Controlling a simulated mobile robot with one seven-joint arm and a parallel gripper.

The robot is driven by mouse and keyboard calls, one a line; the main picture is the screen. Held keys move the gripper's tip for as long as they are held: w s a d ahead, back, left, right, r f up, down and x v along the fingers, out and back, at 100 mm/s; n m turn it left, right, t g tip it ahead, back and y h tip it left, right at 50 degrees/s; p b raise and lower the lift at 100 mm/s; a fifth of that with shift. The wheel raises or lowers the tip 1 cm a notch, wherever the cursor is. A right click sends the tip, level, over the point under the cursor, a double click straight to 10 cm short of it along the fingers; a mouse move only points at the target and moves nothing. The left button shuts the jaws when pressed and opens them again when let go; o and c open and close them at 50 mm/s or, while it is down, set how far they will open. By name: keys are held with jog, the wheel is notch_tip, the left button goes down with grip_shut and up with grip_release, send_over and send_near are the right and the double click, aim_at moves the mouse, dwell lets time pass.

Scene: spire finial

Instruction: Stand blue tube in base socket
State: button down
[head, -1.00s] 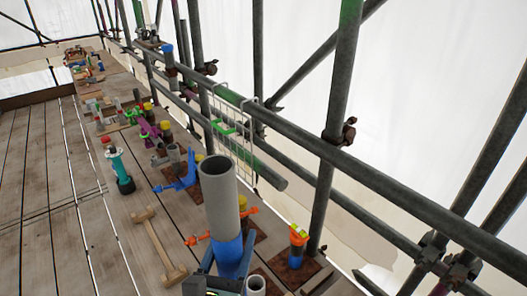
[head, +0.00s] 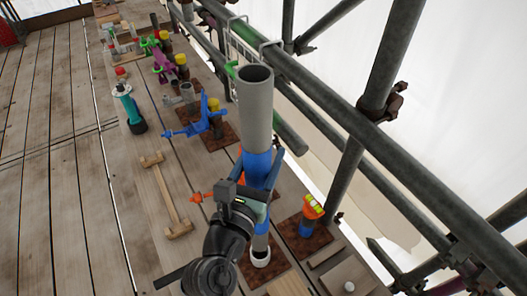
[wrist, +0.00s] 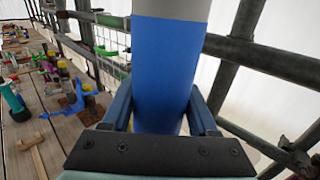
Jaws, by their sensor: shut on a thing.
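The blue tube is a grey pipe with a wide blue band (head: 257,167), held upright. My gripper (head: 262,178) is shut on it at the blue band; the wrist view shows the band (wrist: 165,75) between both fingers. The base socket (head: 260,258) is a short pale ring on a brown plate (head: 272,276). The tube's grey lower end lines up with the socket's mouth in the head view. I cannot tell whether it is inside or just above it. The socket is hidden in the wrist view.
An orange-topped blue fitting (head: 310,212) stands on a brown plate to the right. A blue clamp (head: 205,122) and a wooden piece (head: 165,195) lie to the left. Scaffold rails (head: 345,130) run close on the right.

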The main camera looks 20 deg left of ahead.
jog(key=shift+w+r, duration=0.15)
jog(key=shift+r, duration=0.05)
jog(key=shift+f, duration=0.1)
notch_tip(320, 180, down, 12)
jog(key=b, duration=0.9)
jog(key=shift+b, duration=0.3)
dwell(1.1)
jog(key=shift+f, duration=0.2)
dwell(0.3)
jog(key=shift+c, duration=0.4)
grip_release()
jog(key=shift+f, duration=0.35)
jog(key=shift+o, duration=0.4)
